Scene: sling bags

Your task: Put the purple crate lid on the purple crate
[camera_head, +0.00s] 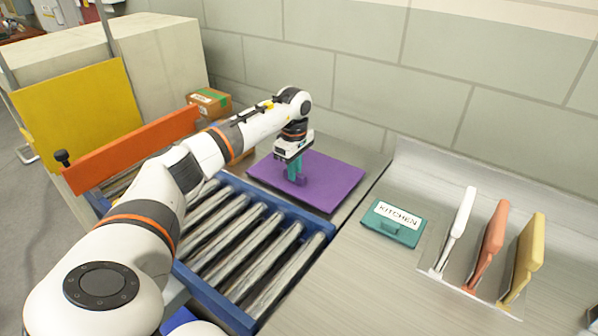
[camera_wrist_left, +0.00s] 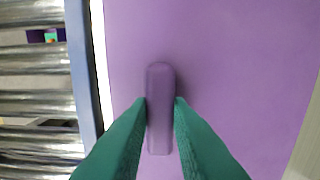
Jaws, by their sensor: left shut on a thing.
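The purple crate lid (camera_head: 328,182) is a flat purple panel at the far end of the metal surface, beside the roller conveyor. My left gripper (camera_head: 296,177) is over the lid with its green fingers pointing down. In the left wrist view the fingers (camera_wrist_left: 160,103) are shut on the raised purple handle (camera_wrist_left: 160,132) in the middle of the lid (camera_wrist_left: 235,60). I cannot tell whether the lid rests on the surface or is lifted. No purple crate can be made out in the head view; a small purple patch shows beyond the rollers in the wrist view (camera_wrist_left: 36,37). My right gripper is not in view.
The blue-framed roller conveyor (camera_head: 322,226) runs left of the lid. A cardboard box (camera_head: 209,101) and an orange panel (camera_head: 130,150) are behind my left arm.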

